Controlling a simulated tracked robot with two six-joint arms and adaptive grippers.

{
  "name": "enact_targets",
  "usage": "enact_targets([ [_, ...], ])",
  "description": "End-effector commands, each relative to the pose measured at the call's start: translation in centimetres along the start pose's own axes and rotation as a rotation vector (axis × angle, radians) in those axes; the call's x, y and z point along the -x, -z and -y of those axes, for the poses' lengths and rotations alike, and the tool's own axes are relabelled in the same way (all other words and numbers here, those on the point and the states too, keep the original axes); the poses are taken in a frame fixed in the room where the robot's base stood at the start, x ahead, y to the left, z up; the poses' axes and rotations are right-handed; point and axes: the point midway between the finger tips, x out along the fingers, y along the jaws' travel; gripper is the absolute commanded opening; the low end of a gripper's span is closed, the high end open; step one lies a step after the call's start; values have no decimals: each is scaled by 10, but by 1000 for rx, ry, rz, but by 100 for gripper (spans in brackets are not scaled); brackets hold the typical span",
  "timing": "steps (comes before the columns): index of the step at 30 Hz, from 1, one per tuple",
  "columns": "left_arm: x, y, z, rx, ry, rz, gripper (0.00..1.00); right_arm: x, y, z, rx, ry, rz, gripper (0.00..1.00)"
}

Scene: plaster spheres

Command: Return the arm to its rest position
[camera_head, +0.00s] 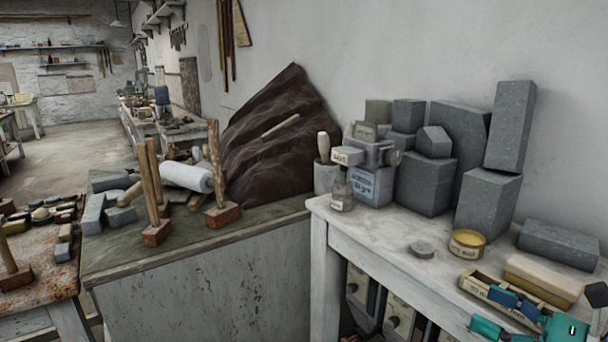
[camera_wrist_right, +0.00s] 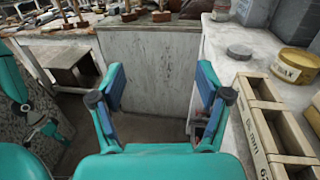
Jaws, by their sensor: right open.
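My right gripper (camera_head: 516,303) is at the bottom right of the head view, over the front part of the white table by a wooden box. In the right wrist view my right gripper (camera_wrist_right: 162,80) has its two teal fingers with blue pads spread wide apart. Nothing is between them; the grey cabinet front and floor show beyond. More teal parts of mine show at the left of the wrist view.
The white table (camera_head: 385,232) carries a yellow tin (camera_head: 467,243), a grey disc (camera_head: 421,249), a divided wooden box (camera_wrist_right: 262,120) and several grey blocks (camera_head: 488,200). A green-topped cabinet (camera_head: 200,285) stands left of it, bearing wooden posts on brick-like bases.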

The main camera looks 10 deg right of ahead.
Motion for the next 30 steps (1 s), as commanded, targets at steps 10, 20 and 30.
enact_targets([
  [10,5,1,-2,0,0,-2,40,-21,76,-13,-1,-80,-197,76],
  [20,13,1,-4,1,0,-2,40,-43,202,-66,126,-331,-527,76],
  [30,31,0,-11,1,0,-2,40,-23,386,-189,938,-1148,-809,76],
])
